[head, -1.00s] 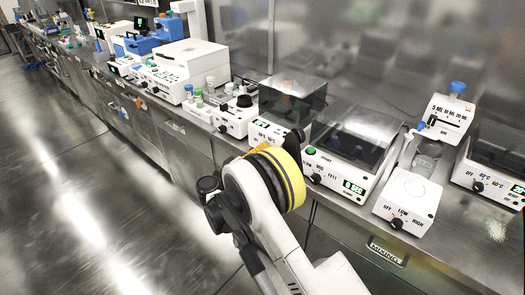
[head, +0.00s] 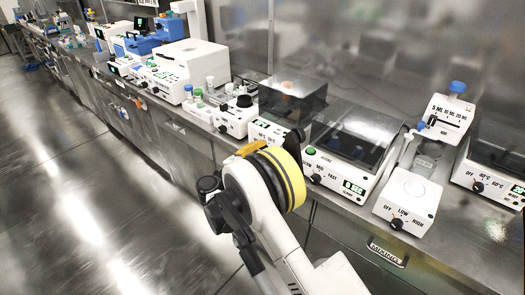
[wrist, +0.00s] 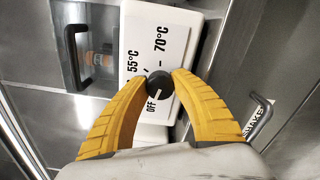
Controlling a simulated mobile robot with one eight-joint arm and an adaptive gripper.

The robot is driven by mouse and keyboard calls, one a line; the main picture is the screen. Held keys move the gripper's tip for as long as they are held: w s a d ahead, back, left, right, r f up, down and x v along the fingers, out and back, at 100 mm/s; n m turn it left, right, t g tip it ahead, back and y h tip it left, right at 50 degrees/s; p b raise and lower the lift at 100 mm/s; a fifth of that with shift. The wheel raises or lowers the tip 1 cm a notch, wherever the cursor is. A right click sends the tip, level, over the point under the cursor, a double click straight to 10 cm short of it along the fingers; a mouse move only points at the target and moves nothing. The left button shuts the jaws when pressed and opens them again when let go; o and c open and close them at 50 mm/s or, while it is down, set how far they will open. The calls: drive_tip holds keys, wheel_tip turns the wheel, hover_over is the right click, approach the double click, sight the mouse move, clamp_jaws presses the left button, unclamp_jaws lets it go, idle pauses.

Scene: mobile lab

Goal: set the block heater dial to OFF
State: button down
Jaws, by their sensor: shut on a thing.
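The block heater (head: 268,129) is a white box with a dark clear cover, behind my arm in the head view. In the wrist view its white front panel (wrist: 138,52) carries the labels OFF, 55°C and 70°C. Its round black dial (wrist: 160,83) sits between the tips of my yellow gripper fingers (wrist: 160,86). The fingers are shut on the dial from both sides. A pale mark on the dial appears toward its lower left, near the OFF label; its exact alignment is hard to tell. In the head view my arm hides the dial.
A shaker-like device with a clear lid (head: 352,135) stands right of the heater. A white box with a LOW/HIGH dial (head: 409,200) is further right. A device with a black knob (head: 237,117) stands left of the heater. Drawer handles (wrist: 259,117) project from the bench front.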

drive_tip(key=shift+d+n, duration=0.1)
drive_tip(key=shift+n, duration=0.4)
drive_tip(key=c, duration=1)
unclamp_jaws()
drive_tip(key=v, duration=1.2)
